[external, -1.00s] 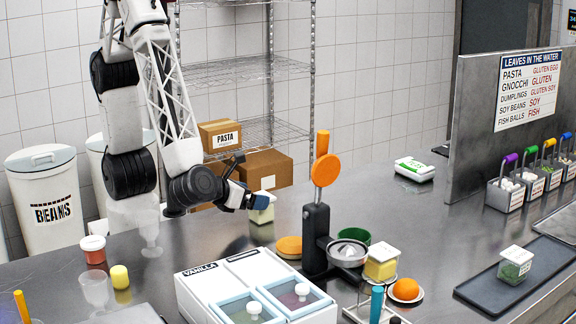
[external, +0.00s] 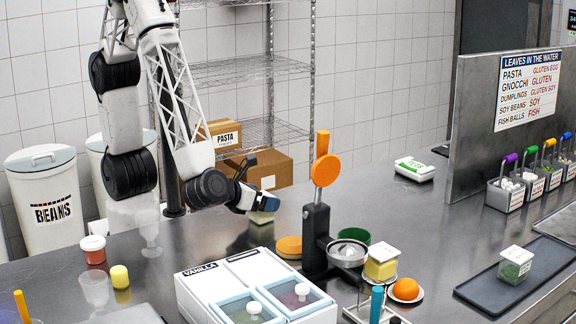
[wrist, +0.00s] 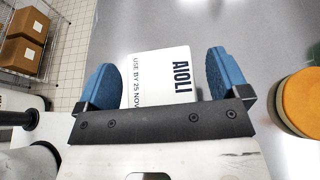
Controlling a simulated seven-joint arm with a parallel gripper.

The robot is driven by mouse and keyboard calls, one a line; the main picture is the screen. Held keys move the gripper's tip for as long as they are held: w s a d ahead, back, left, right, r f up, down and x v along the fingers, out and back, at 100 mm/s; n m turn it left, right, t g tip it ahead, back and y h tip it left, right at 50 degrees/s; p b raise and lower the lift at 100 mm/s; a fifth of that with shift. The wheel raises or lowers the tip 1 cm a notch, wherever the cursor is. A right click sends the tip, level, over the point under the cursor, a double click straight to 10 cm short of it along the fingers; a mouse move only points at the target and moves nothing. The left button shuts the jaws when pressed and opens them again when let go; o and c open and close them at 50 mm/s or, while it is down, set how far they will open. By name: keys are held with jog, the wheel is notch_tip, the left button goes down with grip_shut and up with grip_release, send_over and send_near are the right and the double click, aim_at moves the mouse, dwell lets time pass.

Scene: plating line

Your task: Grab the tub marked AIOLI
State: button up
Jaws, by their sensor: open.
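The tub marked AIOLI (wrist: 160,78) has a white lid with black print and lies between my gripper's two blue fingers in the wrist view. In the external view the tub (external: 262,217) stands on the steel counter, its top mostly hidden behind my gripper. My gripper (wrist: 165,80) is open, with one finger on each side of the lid; a gap shows at the right finger, and the left finger is close to the lid's edge. In the external view my gripper (external: 264,203) is low over the tub.
An orange round-topped item (external: 289,247) sits close to the right of the tub, with an orange-handled press (external: 317,230) beyond it. The white VANILLA container (external: 228,272) stands in front. Cardboard boxes (external: 262,170) are on the rack behind. Bare counter lies left of the tub.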

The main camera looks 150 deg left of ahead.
jog(key=shift+c, duration=0.2)
jog(key=c, duration=1.1)
jog(key=shift+o, duration=0.2)
jog(key=shift+r, duration=0.15)
jog(key=shift+r, duration=0.85)
jog(key=shift+s+d+r, duration=0.1)
jog(key=shift+s+r, duration=0.05)
jog(key=shift+r, duration=0.3)
jog(key=shift+s+d+r, duration=0.1)
jog(key=shift+s+r, duration=0.05)
jog(key=shift+r, duration=0.25)
jog(key=s+d, duration=0.3)
jog(key=s, duration=0.4)
jog(key=s+d+r, duration=0.1)
jog(key=s+d, duration=0.2)
jog(key=s, duration=0.4)
jog(key=shift+r, duration=0.15)
